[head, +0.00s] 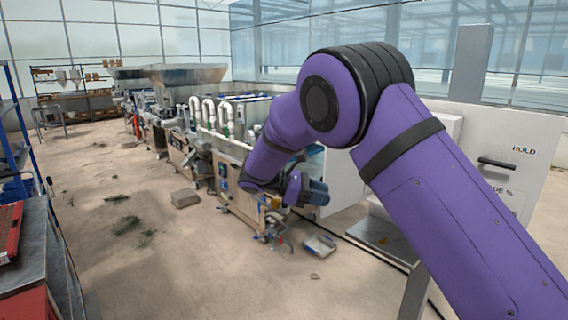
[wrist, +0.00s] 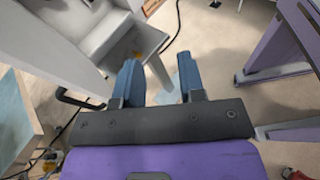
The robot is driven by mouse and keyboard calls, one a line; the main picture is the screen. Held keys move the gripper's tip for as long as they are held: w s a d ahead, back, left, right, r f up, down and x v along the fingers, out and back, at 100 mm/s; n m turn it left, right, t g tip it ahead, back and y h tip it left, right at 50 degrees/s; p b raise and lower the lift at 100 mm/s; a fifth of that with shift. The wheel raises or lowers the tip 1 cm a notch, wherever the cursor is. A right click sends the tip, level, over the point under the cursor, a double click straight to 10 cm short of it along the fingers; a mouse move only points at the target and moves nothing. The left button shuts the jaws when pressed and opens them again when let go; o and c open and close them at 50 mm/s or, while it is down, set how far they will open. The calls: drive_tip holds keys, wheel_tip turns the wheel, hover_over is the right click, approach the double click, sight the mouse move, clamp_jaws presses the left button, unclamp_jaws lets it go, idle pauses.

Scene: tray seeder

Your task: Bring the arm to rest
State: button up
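My purple arm reaches across the right half of the head view, bent at a high elbow and pointing down toward the machine line. My gripper (head: 313,192) hangs in front of the near end of the seeder line, above the floor. In the wrist view my gripper (wrist: 160,78) has its two blue fingers spread apart with a clear gap. Nothing is between them; the floor and a pale shelf edge show beyond.
A white cabinet (head: 515,150) with a black handle and "HOLD" lettering stands right, partly behind my arm. The seeder line (head: 232,180) runs back to the left. A grey tray (head: 320,245) lies on the floor. A red case (head: 10,232) sits at left. Open floor (head: 150,260) lies between.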

drive_tip(key=s+d+r+m+y, duration=0.8)
drive_tip(key=s+d+r, duration=0.5)
drive_tip(key=d, duration=0.4)
drive_tip(key=s+d+m+t+y, duration=0.2)
drive_tip(key=s+m+t+y, duration=0.1)
drive_tip(key=s, duration=0.9)
drive_tip(key=s+d+m+t+y, duration=0.2)
drive_tip(key=s+m, duration=0.3)
drive_tip(key=s, duration=0.6)
drive_tip(key=shift+s+r+m+t+y, duration=0.3)
drive_tip(key=shift+s+r+t+y, duration=0.1)
drive_tip(key=shift+y, duration=0.5)
